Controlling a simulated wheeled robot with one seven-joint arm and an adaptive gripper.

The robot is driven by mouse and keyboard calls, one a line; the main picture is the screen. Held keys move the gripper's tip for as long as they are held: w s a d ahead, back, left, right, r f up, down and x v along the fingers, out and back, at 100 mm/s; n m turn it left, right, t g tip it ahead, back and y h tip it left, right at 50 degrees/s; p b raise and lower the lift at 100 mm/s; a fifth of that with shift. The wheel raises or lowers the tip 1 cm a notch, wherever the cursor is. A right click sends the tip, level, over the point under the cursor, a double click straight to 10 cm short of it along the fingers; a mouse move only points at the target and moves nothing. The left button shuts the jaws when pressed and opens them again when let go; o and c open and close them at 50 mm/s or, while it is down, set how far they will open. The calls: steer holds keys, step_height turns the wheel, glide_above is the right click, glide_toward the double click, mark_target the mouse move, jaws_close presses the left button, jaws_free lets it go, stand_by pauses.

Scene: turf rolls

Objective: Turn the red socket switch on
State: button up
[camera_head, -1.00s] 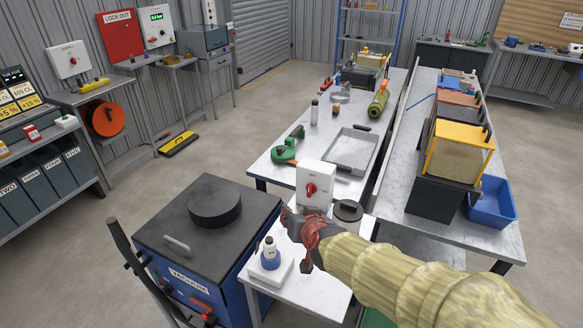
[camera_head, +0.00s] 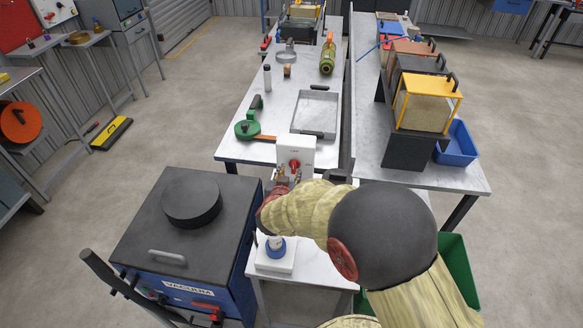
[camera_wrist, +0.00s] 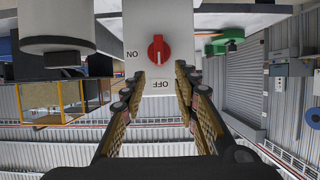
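The red switch knob (camera_head: 295,166) is on the front of a white upright box (camera_head: 304,148) on the small table. In the wrist view, which is upside down, the red knob (camera_wrist: 158,50) has its grip ridge upright, in line with the OFF label (camera_wrist: 160,85). The ON label (camera_wrist: 132,54) is to its left. My gripper (camera_head: 289,174) is in front of the box. In the wrist view my gripper (camera_wrist: 161,82) is open and empty, its fingers spread on either side of the OFF label and knob line. A gap to the knob seems to remain.
A white block with a blue-based bottle (camera_head: 276,245) stands on the small table's near side. A black round thing (camera_head: 337,176) is right of the box. The blue vacuum cabinet (camera_head: 190,235) stands to the left. A metal tray (camera_head: 315,113) lies on the bench behind.

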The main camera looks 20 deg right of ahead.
mark_target(293, 164)
steer(key=b+x, duration=0.1)
steer(key=x, duration=0.5)
steer(key=shift+w+d+f, duration=0.1)
steer(key=shift+w+d, duration=0.05)
steer(key=shift+d, duration=0.05)
steer(key=shift+c, duration=1)
jaws_close()
